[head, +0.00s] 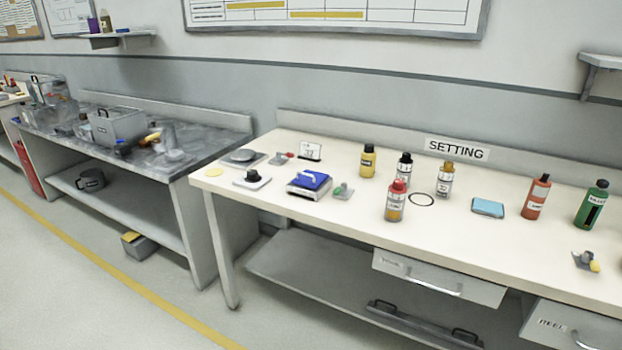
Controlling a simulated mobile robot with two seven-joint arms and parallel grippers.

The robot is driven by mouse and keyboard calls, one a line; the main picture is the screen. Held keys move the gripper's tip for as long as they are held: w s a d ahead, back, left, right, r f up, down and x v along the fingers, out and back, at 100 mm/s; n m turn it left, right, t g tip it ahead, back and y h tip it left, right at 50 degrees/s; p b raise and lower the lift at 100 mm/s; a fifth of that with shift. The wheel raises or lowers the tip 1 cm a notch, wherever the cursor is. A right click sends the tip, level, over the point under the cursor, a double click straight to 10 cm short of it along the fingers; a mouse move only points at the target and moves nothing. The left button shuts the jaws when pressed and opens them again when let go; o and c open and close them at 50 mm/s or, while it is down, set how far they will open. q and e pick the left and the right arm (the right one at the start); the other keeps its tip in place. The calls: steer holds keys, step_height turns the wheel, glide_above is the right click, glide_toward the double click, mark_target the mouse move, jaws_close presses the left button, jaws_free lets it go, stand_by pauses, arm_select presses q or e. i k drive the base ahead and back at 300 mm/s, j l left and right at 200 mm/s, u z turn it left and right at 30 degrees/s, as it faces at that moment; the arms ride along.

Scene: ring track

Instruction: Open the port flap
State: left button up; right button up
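No part that I can clearly tell as a port flap shows in the head view. A small grey box with a blue top (312,181) sits on the cream bench (330,215), left of its middle; I cannot tell whether that top is a flap. A small grey and green piece (343,191) lies just right of it, and a grey and yellow piece (588,261) lies at the bench's right end. Neither of my grippers is in view.
Several bottles, including a yellow one (368,161) and a green one (591,205), stand upright on the bench. A black ring (421,200) and a blue pad (488,208) lie among them. A drawer (437,277) sits below.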

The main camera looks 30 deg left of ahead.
mark_target(308, 178)
steer(key=u, duration=2.05)
steer(key=i+l, duration=0.1)
steer(key=l, duration=0.15)
steer(key=i+l+u, duration=0.15)
steer(key=l, duration=0.15)
steer(key=i+l, duration=0.1)
steer(key=l, duration=0.15)
